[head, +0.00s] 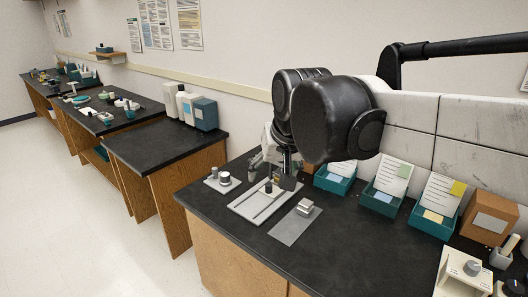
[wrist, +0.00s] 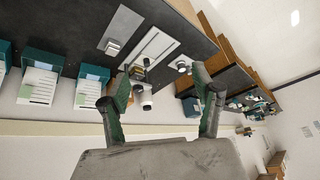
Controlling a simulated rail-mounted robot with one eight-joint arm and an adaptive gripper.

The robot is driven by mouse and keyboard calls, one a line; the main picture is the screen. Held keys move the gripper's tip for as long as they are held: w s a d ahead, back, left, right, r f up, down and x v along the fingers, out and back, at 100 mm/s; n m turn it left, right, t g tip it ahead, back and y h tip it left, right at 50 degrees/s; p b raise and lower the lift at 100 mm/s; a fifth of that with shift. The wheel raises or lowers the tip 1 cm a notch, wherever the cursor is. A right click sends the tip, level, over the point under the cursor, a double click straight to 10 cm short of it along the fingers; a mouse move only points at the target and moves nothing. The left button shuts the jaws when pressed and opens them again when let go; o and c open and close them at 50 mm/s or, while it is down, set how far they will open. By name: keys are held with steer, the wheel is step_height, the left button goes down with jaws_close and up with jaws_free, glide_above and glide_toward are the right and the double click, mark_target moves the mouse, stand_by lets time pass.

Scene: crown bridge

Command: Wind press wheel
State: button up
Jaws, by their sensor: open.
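My gripper (wrist: 160,78) is open in the wrist view, its two green-grey fingers spread wide with nothing between the tips. In the head view my dark arm links hide most of it. Beyond the fingers is a small fixture with a brass-coloured block (wrist: 137,72) and a pale round part with a dark band (wrist: 147,103). It stands at the end of a light slotted plate (wrist: 155,44), which shows in the head view (head: 243,207) with a dark knob (head: 268,187) on it. I cannot tell which part is the press wheel.
A grey plate (head: 290,231) with a small metal block (head: 305,206) lies to the right of the slotted plate, and a small plate with round knobs (head: 223,179) to its left. Teal card trays (head: 383,201) and a brown box (head: 488,218) stand farther right. The front of the black bench is clear.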

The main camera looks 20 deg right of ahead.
steer(key=w+d+r+m+g+p, duration=0.1)
steer(key=w+d+r, duration=0.15)
steer(key=w, duration=0.35)
steer(key=w+d+r+m, duration=0.1)
steer(key=w+r, duration=0.2)
steer(key=w, duration=0.4)
steer(key=w+d+f+m+g+p, duration=0.1)
steer(key=w+d+f+m, duration=0.1)
steer(key=w+d, duration=0.35)
steer(key=w+d+f+m+g+p, duration=0.1)
steer(key=w+d+f+m, duration=0.15)
steer(key=w, duration=0.65)
steer(key=w+d+f+m+g+p, duration=0.1)
steer(key=w+d, duration=0.4)
steer(key=w, duration=0.3)
steer(key=w+d+f+m+g+p, duration=0.1)
steer(key=w+d+f, duration=0.2)
steer(key=f, duration=0.2)
steer(key=w+d+f+m+g, duration=0.1)
steer(key=w+d+f+m, duration=0.15)
steer(key=f, duration=0.25)
steer(key=shift+n, duration=0.5)
steer(key=f, duration=0.4)
steer(key=f+p, duration=0.1)
steer(key=f, duration=0.8)
steer(key=shift+w+d+p, duration=0.1)
steer(key=shift+d+p, duration=0.2)
steer(key=shift+d, duration=0.1)
steer(key=c, duration=1.1)
